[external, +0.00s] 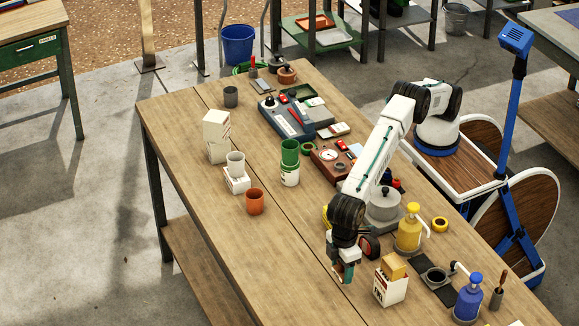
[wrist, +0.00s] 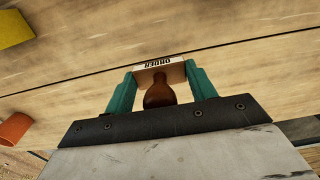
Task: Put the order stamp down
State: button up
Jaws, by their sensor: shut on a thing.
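The order stamp (wrist: 160,75) is between my gripper's teal fingers in the wrist view. It has a pale block lettered ORDER and a rounded brown handle that points toward the gripper's palm. My gripper (wrist: 161,85) is shut on it. In the external view my gripper (external: 343,273) points down over the front part of the wooden workbench (external: 285,255), left of the white box with a yellow block. The fingers mostly hide the stamp there. I cannot tell whether the stamp touches the bench top.
The white box (external: 388,290) stands close on the right, with yellow (external: 409,235) and blue (external: 468,300) pump bottles beyond. An orange cup (external: 255,201), white boxes (external: 216,130) and green cups (external: 290,155) stand farther back. Bare bench lies to the gripper's left.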

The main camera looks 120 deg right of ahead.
aim_at(342, 270)
notch_tip(342, 270, down, 4)
jog(key=shift+f, duration=0.1)
jog(key=o, duration=1)
jog(key=shift+f, duration=0.15)
notch_tip(342, 270, up, 12)
jog(key=shift+r, duration=0.2)
